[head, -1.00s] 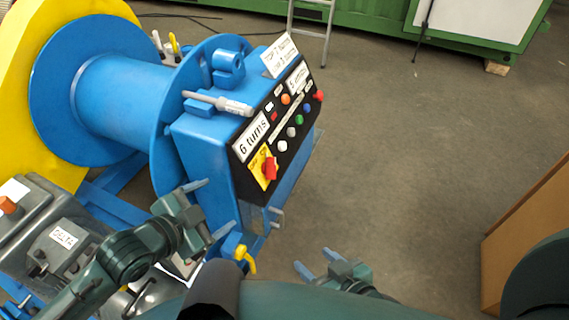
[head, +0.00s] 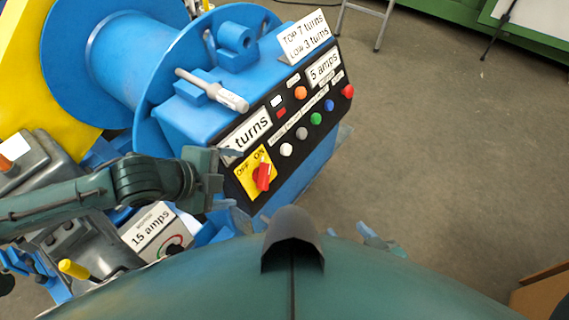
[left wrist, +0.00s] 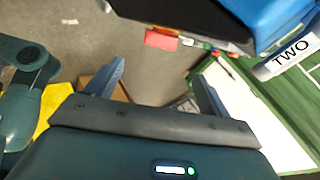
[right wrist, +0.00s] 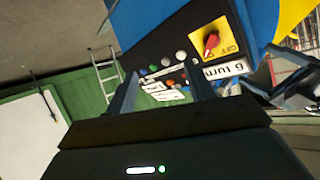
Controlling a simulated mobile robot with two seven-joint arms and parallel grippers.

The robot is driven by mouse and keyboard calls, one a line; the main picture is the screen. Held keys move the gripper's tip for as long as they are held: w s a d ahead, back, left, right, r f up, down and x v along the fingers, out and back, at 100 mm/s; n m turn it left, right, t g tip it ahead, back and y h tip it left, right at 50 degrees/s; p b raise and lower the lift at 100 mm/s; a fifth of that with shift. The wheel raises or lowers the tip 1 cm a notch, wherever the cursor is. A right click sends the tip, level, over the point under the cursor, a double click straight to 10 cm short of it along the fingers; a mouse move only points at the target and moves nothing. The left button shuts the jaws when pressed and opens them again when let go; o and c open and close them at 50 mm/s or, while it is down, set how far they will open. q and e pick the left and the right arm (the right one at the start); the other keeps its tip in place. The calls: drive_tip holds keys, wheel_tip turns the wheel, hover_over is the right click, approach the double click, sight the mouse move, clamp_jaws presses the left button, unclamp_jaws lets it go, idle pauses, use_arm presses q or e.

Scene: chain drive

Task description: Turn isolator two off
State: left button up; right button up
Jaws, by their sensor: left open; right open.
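A red rotary isolator knob (head: 263,176) sits on a yellow plate (head: 243,180) marked OFF and ON, low on the black panel of the blue machine. Its handle points roughly towards the ON mark. No number shows beside it. The knob also appears in the right wrist view (right wrist: 212,42). My left gripper (head: 236,180) is open and empty, just left of the plate in the head view; contact cannot be judged. A grey bar with a TWO label (left wrist: 292,52) shows in the left wrist view. My right gripper (head: 378,240) is open and empty, partly hidden by my body.
A blue drum (head: 130,55) stands behind. A grey unit with a 15 amps label (head: 150,228) is at lower left. Open floor (head: 440,130) lies to the right.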

sight(264, 178)
use_arm(q)
drive_tip(key=b+x, duration=0.2)
drive_tip(key=x, duration=1)
drive_tip(key=shift+f, duration=0.15)
drive_tip(key=shift+w+d+f, duration=0.3)
drive_tip(key=shift+w+f, duration=0.15)
use_arm(e)
drive_tip(key=shift+d+t, duration=0.3)
drive_tip(key=shift+d, duration=0.2)
use_arm(q)
drive_tip(key=shift+c, duration=0.2)
drive_tip(key=c, duration=0.9)
drive_tip(key=shift+c, duration=0.2)
use_arm(e)
drive_tip(key=shift+w+f, duration=0.1)
drive_tip(key=shift+f, duration=0.05)
